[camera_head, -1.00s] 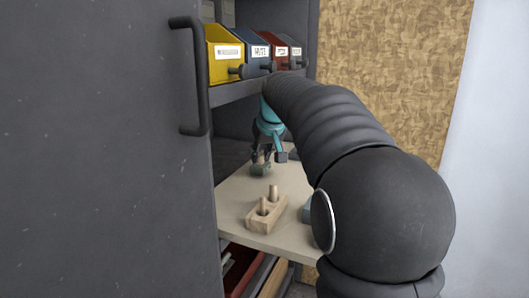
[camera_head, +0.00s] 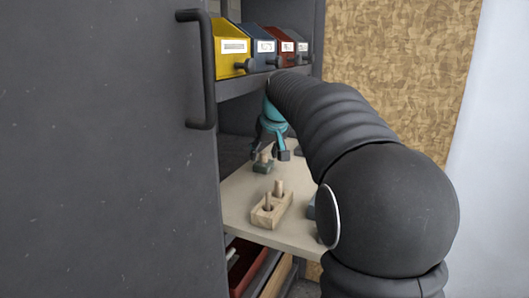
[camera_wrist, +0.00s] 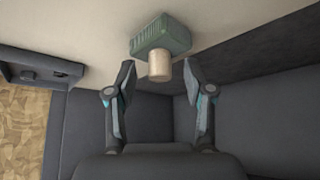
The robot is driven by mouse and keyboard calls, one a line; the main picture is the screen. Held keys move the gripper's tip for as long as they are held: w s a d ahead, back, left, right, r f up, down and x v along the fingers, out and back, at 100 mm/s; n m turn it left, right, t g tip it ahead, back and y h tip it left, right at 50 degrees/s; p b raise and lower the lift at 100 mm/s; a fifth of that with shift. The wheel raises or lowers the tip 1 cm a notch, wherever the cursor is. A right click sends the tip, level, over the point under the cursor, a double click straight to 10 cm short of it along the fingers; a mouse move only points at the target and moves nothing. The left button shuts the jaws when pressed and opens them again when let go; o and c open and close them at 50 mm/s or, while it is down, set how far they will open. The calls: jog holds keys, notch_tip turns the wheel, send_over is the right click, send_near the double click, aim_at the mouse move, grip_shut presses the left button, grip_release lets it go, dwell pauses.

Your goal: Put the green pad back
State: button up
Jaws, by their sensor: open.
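The green pad (camera_wrist: 160,38) is a ribbed, dull green block with a round wooden knob (camera_wrist: 160,63) on it. It shows at the top middle of the wrist view. In the head view the green pad (camera_head: 262,168) sits on the pale shelf board (camera_head: 242,190), towards its back. My gripper (camera_wrist: 158,78) is open, with one finger on each side of the knob's line and a gap to both. In the head view my gripper (camera_head: 270,153) is just above and beside the pad, partly hidden by my arm.
Yellow (camera_head: 228,52), blue and red bins sit on the shelf above. A grey door with a handle (camera_head: 205,70) fills the left. A dark grey object is partly hidden behind my arm.

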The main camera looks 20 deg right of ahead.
jog(key=v, duration=0.7)
jog(key=shift+r, duration=0.2)
jog(key=shift+s+a, duration=0.1)
jog(key=shift+s, duration=0.1)
